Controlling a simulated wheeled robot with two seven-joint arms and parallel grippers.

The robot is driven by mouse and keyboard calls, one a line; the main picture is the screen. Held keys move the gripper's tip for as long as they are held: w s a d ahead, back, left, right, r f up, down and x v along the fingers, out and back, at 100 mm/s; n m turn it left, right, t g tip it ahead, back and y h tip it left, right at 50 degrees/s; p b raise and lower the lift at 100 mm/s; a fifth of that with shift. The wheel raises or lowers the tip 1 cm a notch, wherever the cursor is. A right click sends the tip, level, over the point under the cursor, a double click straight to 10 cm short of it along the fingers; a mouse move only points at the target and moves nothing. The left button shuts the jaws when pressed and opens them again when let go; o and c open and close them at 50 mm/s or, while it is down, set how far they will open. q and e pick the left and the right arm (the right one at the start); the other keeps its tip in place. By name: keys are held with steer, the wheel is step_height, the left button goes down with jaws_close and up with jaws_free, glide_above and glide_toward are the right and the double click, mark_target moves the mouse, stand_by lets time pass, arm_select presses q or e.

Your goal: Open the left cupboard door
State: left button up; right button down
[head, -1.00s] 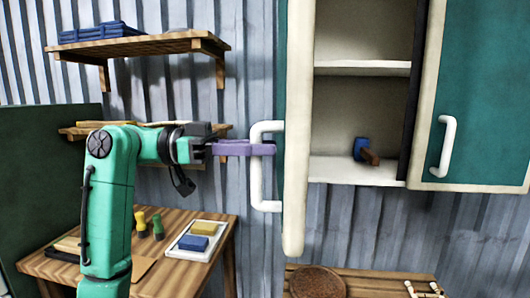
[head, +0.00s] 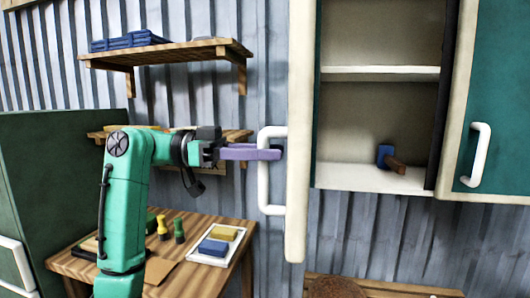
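The left cupboard door (head: 301,120) stands open and shows almost edge-on, its cream edge facing me. A thin strip of its teal inner face shows on the right of that edge. Its white handle (head: 263,185) sticks out to the left. My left gripper (head: 268,152) has its purple fingers across the upright bar of the handle and looks shut on it. The fingers hide part of the bar. The cupboard (head: 380,73) is open behind the door, with a blue and brown tool (head: 385,157) on its lower shelf. My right gripper is not in view.
The right cupboard door (head: 505,110) has its own white handle (head: 480,155). Wall shelves (head: 170,53) hang behind my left arm. A wooden table (head: 205,278) with a white tray (head: 225,257) stands below. A green cabinet (head: 50,165) is at the left.

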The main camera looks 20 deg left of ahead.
arm_select(q)
steer(key=shift+a, duration=0.2)
steer(key=b+v, duration=0.2)
steer(key=v, duration=1.2)
